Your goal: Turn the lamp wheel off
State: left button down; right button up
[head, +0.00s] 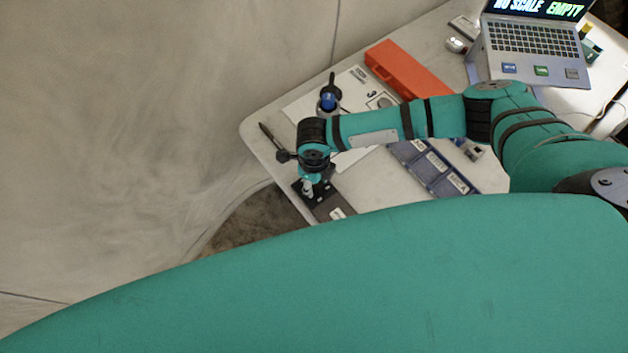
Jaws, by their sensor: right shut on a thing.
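My right gripper (310,186) points down at the near left corner of the table. It is over a dark plate (323,203) with a small white label. The gripper is shut on a small part standing on this plate, which appears to be the lamp wheel. The wrist and fingers hide most of it, so its setting cannot be read. My left gripper is not in view.
The table (270,125) also holds a blue and black item (328,100), a red-orange case (405,68), a blue compartment tray (432,167) and a laptop (528,42) reading "NO SCALE EMPTY". A dark rod (268,133) is close left of my wrist.

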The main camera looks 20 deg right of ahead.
jog(key=shift+n, duration=0.3)
jog(key=o, duration=1.2)
jog(key=shift+c, duration=0.2)
notch_tip(320, 180, up, 12)
jog(key=shift+s, duration=0.1)
